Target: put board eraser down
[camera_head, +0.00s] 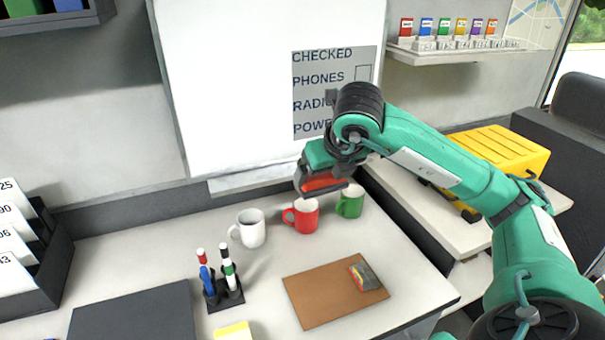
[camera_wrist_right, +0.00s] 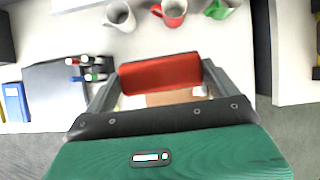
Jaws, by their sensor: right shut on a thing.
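My right gripper (camera_head: 322,188) is shut on a red board eraser (camera_head: 320,181) and holds it in front of the lower part of the whiteboard (camera_head: 235,80), above the mugs. In the right wrist view the red eraser (camera_wrist_right: 160,73) spans between the two fingers of the gripper (camera_wrist_right: 160,82). The whiteboard's ledge (camera_head: 265,178) runs along its bottom edge, left of the gripper, and looks bare where it shows. Its right end is hidden behind the gripper. My left gripper is in neither view.
White (camera_head: 250,228), red (camera_head: 302,216) and green (camera_head: 350,202) mugs stand on the desk below. A marker holder (camera_head: 224,297) and a brown board (camera_head: 310,300) with a small multicoloured item (camera_head: 363,277) are nearer. A yellow case (camera_head: 500,150) sits at right.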

